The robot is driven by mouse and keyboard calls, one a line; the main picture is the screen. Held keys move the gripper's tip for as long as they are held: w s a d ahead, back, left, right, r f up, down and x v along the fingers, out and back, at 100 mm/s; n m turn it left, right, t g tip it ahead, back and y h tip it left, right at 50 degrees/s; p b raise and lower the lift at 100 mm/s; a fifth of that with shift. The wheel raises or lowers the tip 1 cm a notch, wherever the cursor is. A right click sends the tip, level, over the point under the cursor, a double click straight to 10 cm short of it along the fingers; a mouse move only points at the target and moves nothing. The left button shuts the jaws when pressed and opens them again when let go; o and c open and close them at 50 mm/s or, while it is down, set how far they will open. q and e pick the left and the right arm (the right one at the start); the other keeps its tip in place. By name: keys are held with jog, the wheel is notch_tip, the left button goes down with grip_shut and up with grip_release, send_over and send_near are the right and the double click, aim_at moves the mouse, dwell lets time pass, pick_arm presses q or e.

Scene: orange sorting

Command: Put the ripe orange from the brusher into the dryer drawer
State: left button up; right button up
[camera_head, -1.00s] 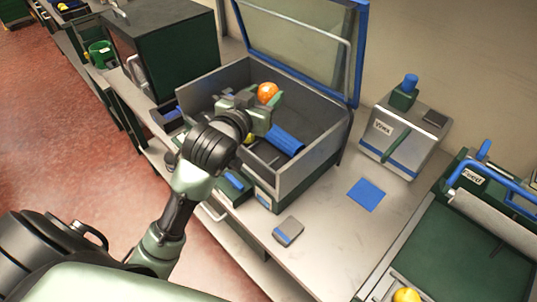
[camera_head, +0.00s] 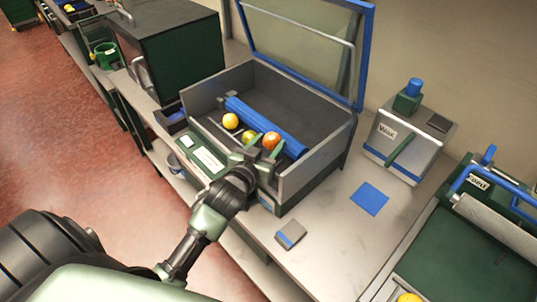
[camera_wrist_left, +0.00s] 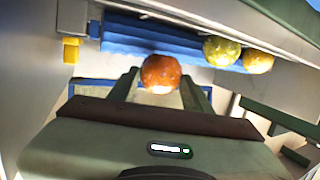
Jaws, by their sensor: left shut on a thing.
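The ripe orange (camera_head: 271,141) is deep orange and sits between the fingertips of my left gripper (camera_head: 262,150), which is shut on it. In the left wrist view the orange (camera_wrist_left: 160,73) shows at the ends of both fingers. The gripper is at the front right part of the open grey brusher (camera_head: 318,158), near its front wall. A blue roller (camera_head: 262,122) lies inside the brusher. I cannot tell whether the orange touches the roller. No drawer that I can name as the dryer's stands open. My right gripper is not in view.
Two yellowish fruits (camera_head: 230,121) (camera_head: 249,137) lie in the brusher beside the roller. Its glass lid (camera_head: 305,45) is raised. A dark green box (camera_head: 175,55) stands to the left, a wax machine (camera_head: 402,135) to the right. The counter in front right is mostly clear.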

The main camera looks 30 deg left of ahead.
pick_arm(q)
jog(key=shift+f+p, duration=0.4)
jog(key=shift+f, duration=1.8)
jog(key=shift+f, duration=0.15)
jog(key=o, duration=1.4)
